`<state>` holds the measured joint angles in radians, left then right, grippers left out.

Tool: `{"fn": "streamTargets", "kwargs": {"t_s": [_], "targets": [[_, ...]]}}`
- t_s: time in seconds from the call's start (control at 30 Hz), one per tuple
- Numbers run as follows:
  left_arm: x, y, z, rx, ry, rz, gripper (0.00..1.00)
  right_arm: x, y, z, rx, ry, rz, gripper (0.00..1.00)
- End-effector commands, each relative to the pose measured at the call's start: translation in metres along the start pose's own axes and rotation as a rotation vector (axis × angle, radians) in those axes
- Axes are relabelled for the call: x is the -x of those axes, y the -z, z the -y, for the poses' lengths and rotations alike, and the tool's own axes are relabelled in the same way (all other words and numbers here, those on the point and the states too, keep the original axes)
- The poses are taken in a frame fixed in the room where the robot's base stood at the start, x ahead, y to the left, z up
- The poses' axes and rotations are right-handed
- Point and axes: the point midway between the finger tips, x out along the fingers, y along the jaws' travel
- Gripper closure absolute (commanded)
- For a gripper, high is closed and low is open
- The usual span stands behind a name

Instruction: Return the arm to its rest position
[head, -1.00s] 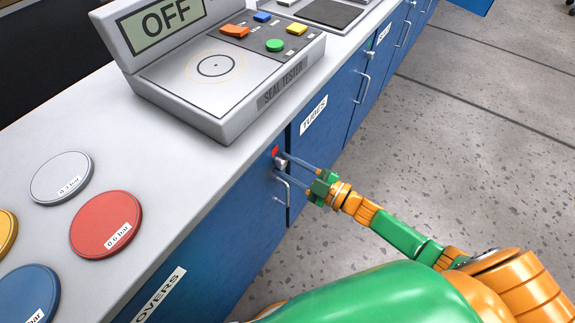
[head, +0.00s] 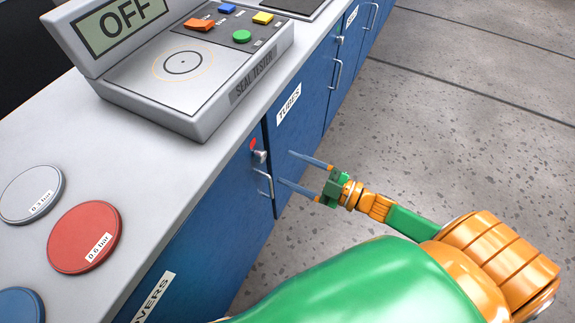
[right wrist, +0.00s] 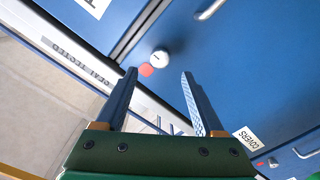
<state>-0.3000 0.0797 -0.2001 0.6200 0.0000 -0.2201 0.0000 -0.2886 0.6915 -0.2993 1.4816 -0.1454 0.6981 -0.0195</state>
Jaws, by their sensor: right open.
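My right gripper (head: 304,172) is open and empty in front of the blue cabinet doors, with its two fingers pointing left toward the doors. In the right wrist view my right gripper (right wrist: 158,88) shows its fingers spread apart with nothing between them. Beyond the fingers are a round knob (right wrist: 160,57) with a red mark beside it and a blue door. The same knob (head: 260,156) is left of the fingers in the head view, and the fingers look clear of it. My left gripper is not in view.
A seal tester (head: 185,75) reading OFF stands on the grey counter. Red (head: 84,236) and grey (head: 32,194) discs lie nearer. A bar handle (head: 264,184) sticks out below the knob. The speckled floor (head: 450,120) at right is clear.

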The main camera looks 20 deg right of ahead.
Motion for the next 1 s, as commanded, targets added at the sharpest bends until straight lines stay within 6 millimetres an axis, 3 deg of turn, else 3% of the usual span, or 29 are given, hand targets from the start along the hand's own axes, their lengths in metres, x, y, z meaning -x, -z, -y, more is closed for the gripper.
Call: {"fn": "streamTargets", "kwargs": {"t_s": [0.27, 0.37, 0.43, 0.5, 0.57, 0.6, 0.7, 0.8, 0.9, 1.0], "targets": [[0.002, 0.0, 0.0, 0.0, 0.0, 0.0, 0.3, 0.001, -0.005, 0.0, -0.01, -0.006, 0.025, 0.3], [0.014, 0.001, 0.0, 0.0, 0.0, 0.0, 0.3, 0.013, -0.048, 0.008, -0.097, -0.048, 0.224, 0.3], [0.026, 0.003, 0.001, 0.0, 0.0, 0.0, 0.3, 0.041, -0.098, 0.034, -0.222, -0.081, 0.481, 0.3], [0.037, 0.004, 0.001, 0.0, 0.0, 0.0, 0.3, 0.082, -0.139, 0.081, -0.373, -0.086, 0.759, 0.3], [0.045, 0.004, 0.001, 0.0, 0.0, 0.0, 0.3, 0.12, -0.156, 0.129, -0.494, -0.065, 0.971, 0.3], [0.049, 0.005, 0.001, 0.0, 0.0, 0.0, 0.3, 0.145, -0.159, 0.161, -0.568, -0.043, 1.095, 0.3], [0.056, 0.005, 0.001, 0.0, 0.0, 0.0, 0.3, 0.193, -0.147, 0.229, -0.714, 0.026, 1.335, 0.3], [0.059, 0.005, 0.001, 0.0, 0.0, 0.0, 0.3, 0.222, -0.129, 0.271, -0.802, 0.086, 1.48, 0.3], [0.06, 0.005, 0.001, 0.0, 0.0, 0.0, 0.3, 0.235, -0.119, 0.29, -0.84, 0.116, 1.543, 0.3], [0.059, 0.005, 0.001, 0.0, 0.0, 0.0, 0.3, 0.237, -0.118, 0.293, -0.846, 0.122, 1.555, 0.3]]}}
